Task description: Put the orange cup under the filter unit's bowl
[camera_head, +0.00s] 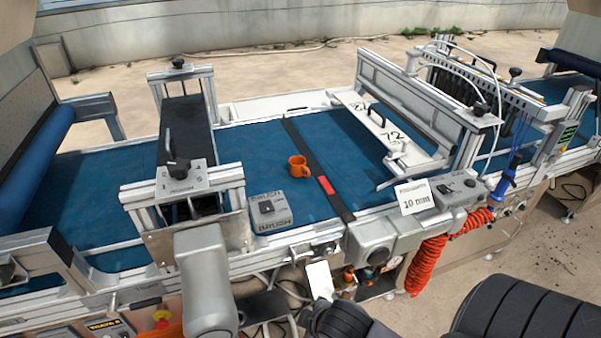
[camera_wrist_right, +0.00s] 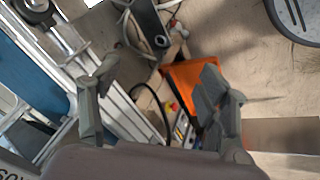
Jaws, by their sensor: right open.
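The orange cup (camera_head: 297,166) stands upright on the blue belt (camera_head: 252,152), left of the dark bar with a red patch. Its handle points right. No gripper is near it in the head view. Under the machine's front edge are small orange-brown fittings (camera_head: 348,276); I cannot tell whether they are the filter unit's bowl. My right gripper (camera_wrist_right: 150,106) shows in the right wrist view, fingers wide apart, with nothing held between them. An orange panel (camera_wrist_right: 190,78) lies beyond its fingers. My left gripper is not in view.
A grey brush switch box (camera_head: 268,208) sits at the belt's front edge, near the cup. A dark crossbar (camera_head: 312,165) spans the belt beside the cup. A red coiled hose (camera_head: 432,255) hangs at the front right. The belt left of the cup is clear.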

